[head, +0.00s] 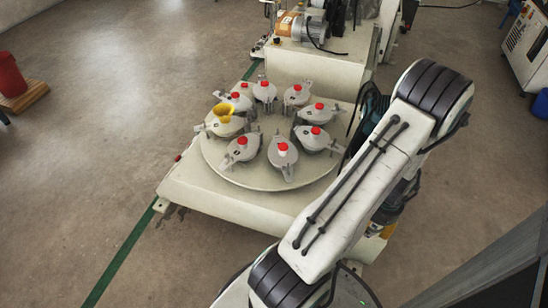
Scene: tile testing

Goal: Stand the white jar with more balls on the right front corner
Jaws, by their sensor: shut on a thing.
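My arm rises from the bottom of the head view, bends at the upper right and hides what is behind it. My gripper is not visible, so I cannot see what is in it. I cannot make out a white jar or any loose balls. Several grey lidded jars with red caps, such as the front one (283,154), stand in a ring on a round plate (228,173). The plate lies on a cream table (215,200). The table's right front corner is mostly hidden by my arm.
A yellow funnel (222,111) sits at the left jar. A motor (308,27) stands on a cream machine block behind the plate. A red container (11,75) stands on wood at far left. A white cabinet (527,42) is at upper right. The floor left of the table is clear.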

